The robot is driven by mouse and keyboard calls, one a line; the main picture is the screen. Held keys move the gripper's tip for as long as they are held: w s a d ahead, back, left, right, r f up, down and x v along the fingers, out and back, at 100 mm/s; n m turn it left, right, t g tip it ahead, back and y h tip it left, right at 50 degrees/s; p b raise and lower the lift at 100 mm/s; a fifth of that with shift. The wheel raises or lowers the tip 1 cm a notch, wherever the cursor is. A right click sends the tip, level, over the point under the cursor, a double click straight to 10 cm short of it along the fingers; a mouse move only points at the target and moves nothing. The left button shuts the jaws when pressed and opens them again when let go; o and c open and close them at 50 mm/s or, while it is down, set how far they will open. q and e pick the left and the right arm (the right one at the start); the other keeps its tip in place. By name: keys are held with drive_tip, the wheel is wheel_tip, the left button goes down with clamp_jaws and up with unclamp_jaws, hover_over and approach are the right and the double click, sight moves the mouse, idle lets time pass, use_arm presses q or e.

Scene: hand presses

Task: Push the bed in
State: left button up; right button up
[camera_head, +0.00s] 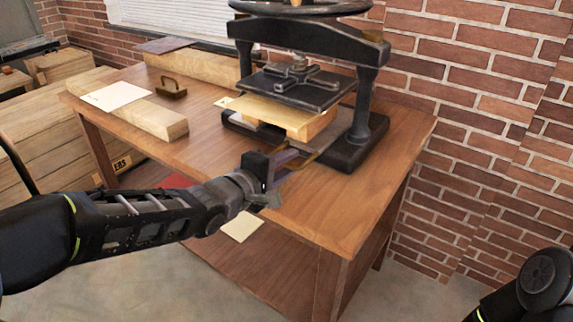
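The hand press (366,103) stands on the wooden table, a black frame with a dark flat plate (292,88) hanging from its screw. The bed (279,112), a light wooden board on a block, lies under this plate and sticks out toward me at the front. My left gripper (302,152) is in front of the bed's near edge, its fingers apart and nothing seen between them. I cannot tell whether a fingertip touches the bed or the press base. My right gripper is out of view; only part of my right arm shows at the bottom right.
The table (340,209) has free room at its front right. A pale wooden beam (152,118), a paper sheet (115,96) and a small brown handled object (171,88) lie on its left side. A brick wall (480,120) stands close behind and right.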

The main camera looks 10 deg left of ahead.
use_arm(q)
clamp_jaws()
idle(1.2)
